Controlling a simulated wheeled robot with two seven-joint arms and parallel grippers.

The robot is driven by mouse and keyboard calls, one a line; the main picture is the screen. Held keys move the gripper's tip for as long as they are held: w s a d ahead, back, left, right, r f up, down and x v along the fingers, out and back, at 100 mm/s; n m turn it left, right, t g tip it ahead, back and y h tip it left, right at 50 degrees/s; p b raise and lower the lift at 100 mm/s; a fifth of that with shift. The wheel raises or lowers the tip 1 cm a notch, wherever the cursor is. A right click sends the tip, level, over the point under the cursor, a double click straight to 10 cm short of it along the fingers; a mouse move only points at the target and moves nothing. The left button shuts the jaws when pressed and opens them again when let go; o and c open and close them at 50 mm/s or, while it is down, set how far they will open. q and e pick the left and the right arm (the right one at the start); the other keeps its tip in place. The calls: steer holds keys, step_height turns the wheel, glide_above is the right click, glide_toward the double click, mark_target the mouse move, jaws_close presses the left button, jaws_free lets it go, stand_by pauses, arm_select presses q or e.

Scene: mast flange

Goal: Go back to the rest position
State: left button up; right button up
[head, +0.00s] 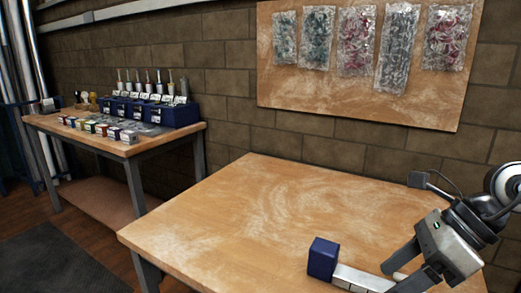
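My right gripper (388,279) is at the lower right, low over the near wooden table (215,215). Its two fingers are apart, pointing down and to the left. A small whitish piece (399,276) shows between the fingers; I cannot tell whether they touch it. A dark blue block (323,258) stands on the table left of the gripper. A pale segmented bar (362,280) runs from the block towards the lower finger, and its far end is hidden or cut off by the picture edge. My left gripper is out of view.
A second table (105,145) at the left holds blue bins (180,115), small coloured boxes (100,129) and several upright tools. A wooden board (365,100) with several bagged parts hangs on the block wall. The near table's left and middle are clear.

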steer(key=s+a+r+m+y+p, duration=0.2)
steer(key=a+r+m+y, duration=0.2)
steer(key=a+m+y, duration=0.65)
steer(key=w+d+f+m+t+h+p, duration=0.15)
steer(key=f+m+t+h, duration=0.55)
steer(key=m, duration=0.7)
steer(key=w+d+f+m+t+h+p, duration=0.15)
steer(key=f+m+t+h, duration=0.5)
steer(key=m, duration=0.75)
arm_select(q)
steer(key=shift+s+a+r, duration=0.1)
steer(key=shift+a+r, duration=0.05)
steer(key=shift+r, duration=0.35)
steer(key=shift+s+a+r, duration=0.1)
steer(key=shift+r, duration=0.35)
arm_select(e)
steer(key=s+f+m+g, duration=0.4)
steer(key=s+f+m, duration=0.3)
steer(key=s+f, duration=0.3)
step_height(320, 180, down, 2)
steer(key=shift+d+f+h, duration=0.15)
steer(key=shift+d+h, duration=0.05)
steer(key=shift+h, duration=0.2)
